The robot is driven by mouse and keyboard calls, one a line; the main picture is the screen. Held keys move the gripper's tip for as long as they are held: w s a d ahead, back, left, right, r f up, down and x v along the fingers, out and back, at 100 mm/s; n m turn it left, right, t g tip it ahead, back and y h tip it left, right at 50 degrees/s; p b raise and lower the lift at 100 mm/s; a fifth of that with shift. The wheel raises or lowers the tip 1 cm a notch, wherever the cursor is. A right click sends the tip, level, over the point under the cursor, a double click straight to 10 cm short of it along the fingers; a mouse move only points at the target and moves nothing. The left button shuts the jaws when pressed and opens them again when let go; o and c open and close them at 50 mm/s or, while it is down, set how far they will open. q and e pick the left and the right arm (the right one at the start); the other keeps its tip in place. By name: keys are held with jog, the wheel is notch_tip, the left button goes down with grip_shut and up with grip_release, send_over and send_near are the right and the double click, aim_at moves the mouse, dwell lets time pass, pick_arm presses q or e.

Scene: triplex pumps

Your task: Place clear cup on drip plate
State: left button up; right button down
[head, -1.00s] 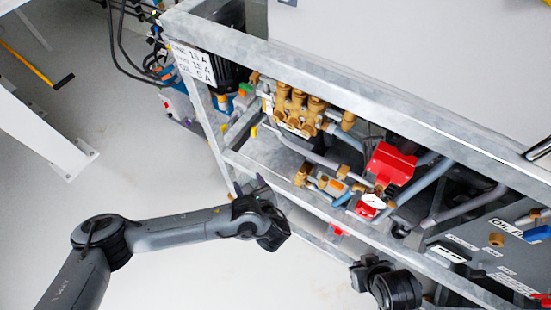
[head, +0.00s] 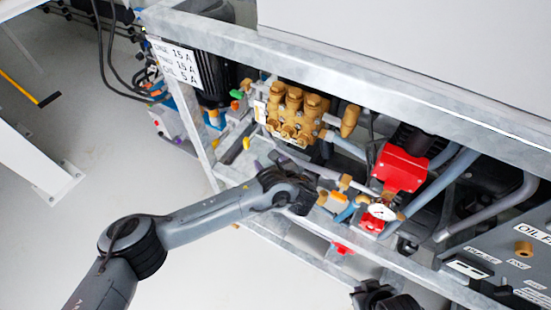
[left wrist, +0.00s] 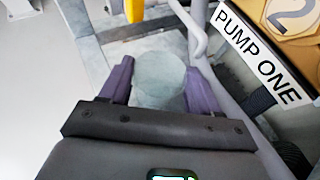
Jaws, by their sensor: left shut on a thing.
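The clear cup (left wrist: 160,82) is seen in the left wrist view as a pale, see-through round shape between two purple fingers. My left gripper (left wrist: 160,70) is shut on it. In the head view, the left gripper reaches into the frame below the brass pump, and the arm hides the cup. A grey metal surface (left wrist: 108,52) lies beyond the fingers in the left wrist view. I cannot tell whether it is the drip plate or whether the cup touches it. A dark part of my right arm shows at the bottom edge of the head view; its fingers do not show.
The brass pump (head: 295,112) and a red box (head: 400,168) sit behind the galvanised frame rail (head: 330,75). A grey pipe and a "PUMP ONE" label (left wrist: 258,52) are close on the right in the wrist view. A yellow cap (left wrist: 134,10) is ahead.

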pick_arm(q)
jog(key=w+d+b, duration=0.1)
jog(key=w+d+f+b, duration=0.1)
jog(key=w+b, duration=0.1)
jog(key=shift+w, duration=0.15)
jog(key=shift+f, duration=0.2)
jog(key=shift+a, duration=0.1)
jog(key=shift+f, duration=0.1)
jog(key=shift+f+b, duration=0.1)
jog(key=shift+b, duration=0.2)
jog(key=o, duration=1.1)
jog(key=shift+o, duration=0.2)
